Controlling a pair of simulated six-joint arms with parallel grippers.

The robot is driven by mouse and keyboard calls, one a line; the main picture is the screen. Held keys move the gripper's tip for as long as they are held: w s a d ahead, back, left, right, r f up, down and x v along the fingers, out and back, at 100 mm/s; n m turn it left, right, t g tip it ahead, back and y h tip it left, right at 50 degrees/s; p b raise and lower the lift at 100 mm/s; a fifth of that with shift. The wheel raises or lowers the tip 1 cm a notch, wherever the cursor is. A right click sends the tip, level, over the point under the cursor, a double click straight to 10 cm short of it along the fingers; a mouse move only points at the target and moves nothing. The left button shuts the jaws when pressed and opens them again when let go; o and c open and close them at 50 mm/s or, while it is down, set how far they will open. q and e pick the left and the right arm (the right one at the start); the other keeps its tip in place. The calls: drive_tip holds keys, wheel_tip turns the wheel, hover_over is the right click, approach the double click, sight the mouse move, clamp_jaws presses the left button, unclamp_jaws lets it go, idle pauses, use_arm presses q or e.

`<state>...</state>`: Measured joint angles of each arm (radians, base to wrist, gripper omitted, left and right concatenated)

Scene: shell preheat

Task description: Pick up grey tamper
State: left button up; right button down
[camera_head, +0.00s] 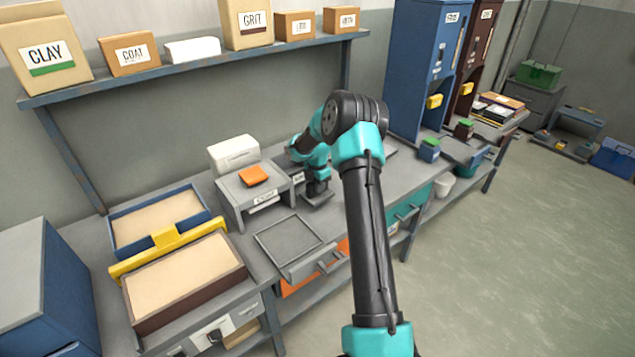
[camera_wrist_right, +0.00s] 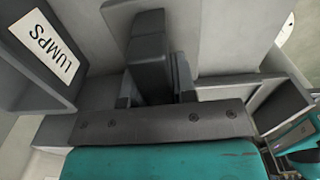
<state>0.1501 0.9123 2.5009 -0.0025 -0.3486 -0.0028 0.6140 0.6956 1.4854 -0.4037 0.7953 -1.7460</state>
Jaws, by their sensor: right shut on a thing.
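The grey tamper (camera_wrist_right: 148,50) shows in the right wrist view as a dark grey block between the fingers of my right gripper (camera_wrist_right: 155,85). The right gripper is shut on it. In the head view my right gripper (camera_head: 316,186) points down at the bench, just right of a small grey stand. There the tamper is mostly hidden by the gripper and too small to make out, so I cannot tell whether it touches the surface below. My left gripper is not in view.
The grey stand (camera_head: 230,190) holds an orange block (camera_head: 253,176). A shallow grey tray (camera_head: 288,238) lies in front. Sand-filled boxes with a yellow bar (camera_head: 170,248) stand left. A shelf (camera_head: 200,66) with labelled boxes runs above. Blue and brown dispensers (camera_head: 425,60) stand right.

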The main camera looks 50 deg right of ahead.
drive_tip(key=s+a+r, duration=0.1)
drive_tip(key=s+a, duration=0.6)
drive_tip(key=a, duration=0.2)
drive_tip(key=shift+s+a, duration=0.15)
drive_tip(key=shift+r, duration=0.1)
drive_tip(key=c, duration=1.5)
unclamp_jaws()
drive_tip(key=c, duration=0.3)
drive_tip(key=shift+w+a, duration=0.2)
drive_tip(key=shift+w, duration=0.05)
drive_tip(key=shift+m, duration=0.3)
drive_tip(key=w+a+r, duration=0.3)
drive_tip(key=w+a, duration=0.1)
drive_tip(key=a, duration=0.7)
drive_tip(key=w+a+r, duration=0.4)
drive_tip(key=a, duration=0.8)
drive_tip(key=w+a+r, duration=0.4)
drive_tip(key=a, duration=0.8)
drive_tip(key=shift+w+a, duration=0.15)
drive_tip(key=shift+w, duration=0.05)
